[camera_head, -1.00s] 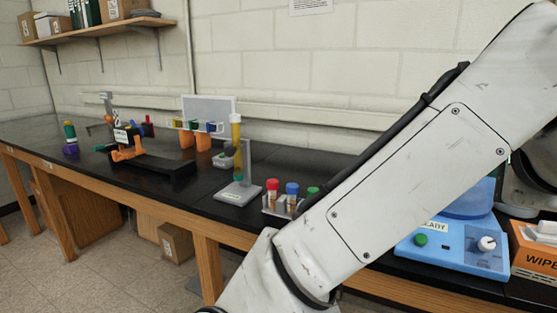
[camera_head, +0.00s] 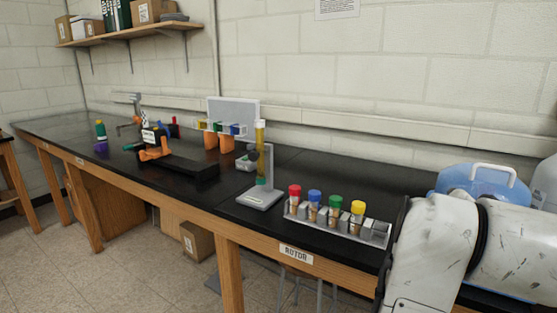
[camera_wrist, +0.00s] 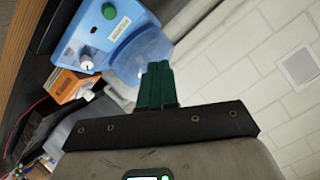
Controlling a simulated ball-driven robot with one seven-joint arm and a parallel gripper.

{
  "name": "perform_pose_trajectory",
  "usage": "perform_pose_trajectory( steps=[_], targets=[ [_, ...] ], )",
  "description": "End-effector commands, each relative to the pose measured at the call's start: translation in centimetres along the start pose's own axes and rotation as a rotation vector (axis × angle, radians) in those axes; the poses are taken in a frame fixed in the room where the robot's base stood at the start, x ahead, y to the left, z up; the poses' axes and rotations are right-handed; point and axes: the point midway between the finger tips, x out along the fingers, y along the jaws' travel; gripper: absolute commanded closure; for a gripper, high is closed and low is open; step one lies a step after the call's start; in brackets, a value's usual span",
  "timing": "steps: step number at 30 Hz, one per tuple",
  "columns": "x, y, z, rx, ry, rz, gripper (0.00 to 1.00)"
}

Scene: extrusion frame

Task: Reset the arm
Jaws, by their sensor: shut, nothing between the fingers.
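My white arm fills the lower right of the head view; its gripper is outside that view. In the wrist view my gripper (camera_wrist: 157,85) shows its green fingers shut together and empty. Behind the fingertips is the blue machine (camera_wrist: 108,30) with a clear blue round part, a green knob and a white knob. I cannot tell the distance between the fingers and the machine. The head view shows the top of this machine with a white handle (camera_head: 480,172), partly hidden by my arm.
A black bench (camera_head: 225,205) runs along the wall. A rack (camera_head: 340,224) with red, blue, green and yellow capped tubes stands near its front edge, left of my arm. A stand with a yellow cylinder (camera_head: 261,150) is further left. An orange box (camera_wrist: 68,85) is beside the machine.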

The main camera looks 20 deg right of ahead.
Motion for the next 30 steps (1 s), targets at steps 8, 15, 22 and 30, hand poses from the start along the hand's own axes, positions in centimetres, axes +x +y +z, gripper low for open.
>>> perform_pose_trajectory(
  steps=[8,15,22,30],
  targets=[
    [3.5,5.5,9.9,-0.492,-0.227,0.017,1.0],
    [3.4,14.1,19.6,-0.843,-0.524,0.012,1.0],
    [-0.9,24.4,28.2,-1.079,-0.87,-0.026,1.0],
    [-6.2,31.2,33.3,-1.176,-1.126,-0.086,1.0]
  ],
)
